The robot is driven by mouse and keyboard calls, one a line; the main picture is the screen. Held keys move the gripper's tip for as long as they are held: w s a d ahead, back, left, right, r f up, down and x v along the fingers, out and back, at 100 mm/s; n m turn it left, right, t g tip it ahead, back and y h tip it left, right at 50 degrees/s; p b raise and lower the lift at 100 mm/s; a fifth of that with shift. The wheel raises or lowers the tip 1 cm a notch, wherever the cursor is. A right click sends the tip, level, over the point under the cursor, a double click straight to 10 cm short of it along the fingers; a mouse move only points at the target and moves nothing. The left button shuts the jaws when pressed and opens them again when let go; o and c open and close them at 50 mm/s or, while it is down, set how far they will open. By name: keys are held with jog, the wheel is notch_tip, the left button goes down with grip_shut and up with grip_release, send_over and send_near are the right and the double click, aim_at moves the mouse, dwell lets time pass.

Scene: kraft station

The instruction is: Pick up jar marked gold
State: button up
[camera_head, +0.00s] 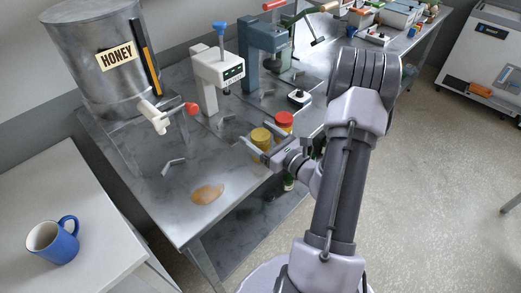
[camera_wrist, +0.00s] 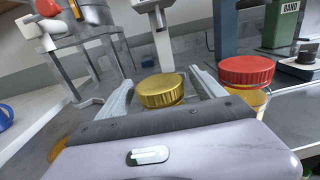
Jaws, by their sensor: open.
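The jar with the gold lid (camera_head: 261,139) stands upright on the metal bench, beside a jar with a red lid (camera_head: 284,121). In the wrist view the gold-lidded jar (camera_wrist: 162,91) sits in the middle, between the two fingers of my gripper (camera_wrist: 166,88). My gripper (camera_head: 258,146) is open, with one finger on each side of the gold lid. I cannot tell whether either finger touches the jar. The jar's lower body is mostly hidden behind the gripper body in the wrist view. The red-lidded jar (camera_wrist: 246,76) stands just right of the right finger.
A large honey tank (camera_head: 105,60) with a tap stands at the bench's left end. A white press (camera_head: 217,75) and a blue-grey press (camera_head: 263,52) stand behind the jars. An amber puddle (camera_head: 207,194) lies near the front edge. A blue mug (camera_head: 54,241) is on the white table at left.

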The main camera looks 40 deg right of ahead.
jog(key=shift+w+a, duration=0.1)
jog(key=shift+w, duration=1.05)
grip_shut()
